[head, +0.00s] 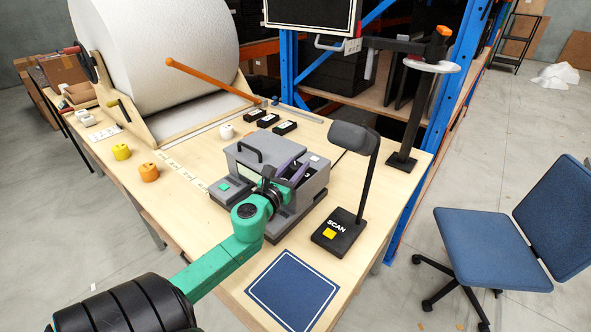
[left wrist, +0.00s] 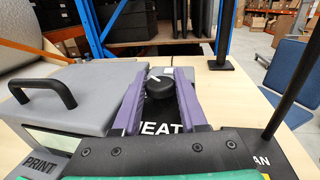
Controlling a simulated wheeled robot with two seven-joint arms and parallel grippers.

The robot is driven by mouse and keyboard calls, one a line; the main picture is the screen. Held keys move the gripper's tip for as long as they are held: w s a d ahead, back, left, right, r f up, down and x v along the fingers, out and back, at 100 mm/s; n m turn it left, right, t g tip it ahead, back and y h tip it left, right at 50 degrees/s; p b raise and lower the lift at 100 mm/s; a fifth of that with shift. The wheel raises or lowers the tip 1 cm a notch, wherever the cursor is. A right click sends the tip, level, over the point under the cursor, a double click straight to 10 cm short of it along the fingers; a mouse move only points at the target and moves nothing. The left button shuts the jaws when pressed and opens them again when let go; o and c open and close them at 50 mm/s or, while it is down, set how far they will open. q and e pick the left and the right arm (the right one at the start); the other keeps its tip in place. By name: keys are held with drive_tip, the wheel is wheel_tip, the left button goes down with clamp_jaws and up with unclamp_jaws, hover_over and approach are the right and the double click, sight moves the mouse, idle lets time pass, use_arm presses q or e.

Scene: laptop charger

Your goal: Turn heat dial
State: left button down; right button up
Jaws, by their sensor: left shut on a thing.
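The heat dial (left wrist: 159,84) is a round black knob with a pale pointer mark, in the middle of the left wrist view. The letters "EAT" show below it. It sits on the grey printer (head: 262,157), which has a black handle on its lid. My left gripper (head: 293,172) reaches over the printer's right part in the head view. Its two purple fingers stand on either side of the dial and are shut on it. The gripper hides most of the dial in the head view. My right gripper is in neither view.
A scanner stand (head: 345,228) marked "SCAN" rises just right of the printer. A blue mat (head: 292,291) lies at the front of the table. Several black boxes (head: 268,120) lie behind the printer. A large white roll (head: 160,55) stands at back left.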

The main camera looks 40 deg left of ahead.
use_arm(q)
drive_tip(key=m+h+b, duration=0.1)
drive_tip(key=h+b, duration=0.1)
drive_tip(key=m+h+b, duration=0.2)
drive_tip(key=h+b, duration=0.1)
drive_tip(key=m+h+b, duration=0.2)
drive_tip(key=h, duration=0.1)
drive_tip(key=shift+f, duration=0.3)
drive_tip(key=shift+r+m+h+b, duration=0.1)
drive_tip(key=shift+m+h+b, duration=0.55)
drive_tip(key=shift+b, duration=0.3)
drive_tip(key=shift+r+g+h+b, duration=0.15)
drive_tip(key=shift+g+h+b, duration=0.15)
drive_tip(key=shift+g+h, duration=0.15)
drive_tip(key=shift+c, duration=2.4)
unclamp_jaws()
